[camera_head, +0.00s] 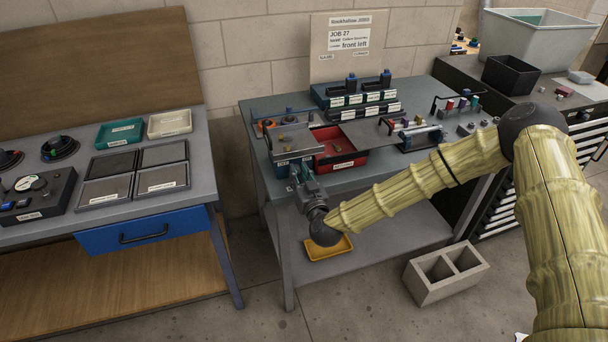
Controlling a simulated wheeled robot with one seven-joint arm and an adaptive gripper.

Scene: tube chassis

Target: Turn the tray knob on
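I cannot tell for certain which part is the tray knob. A red tray (347,161) sits on the middle workbench, with a grey plate partly over each side. A small orange round part (267,124) is at the bench's left, behind a teal-sided unit (284,168) with a white label. My gripper (300,174) is at the bench's front left edge, close in front of this unit. It points away from me and hides part of the unit. Its fingers are too small to show whether they are open or touching anything.
The left bench holds a black control box (38,192), dark round dials (59,148) and shallow trays (122,133). Labelled blocks (354,94) stand at the middle bench's back. A yellow tray (329,247) lies below, and a concrete block (445,272) stands on the floor.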

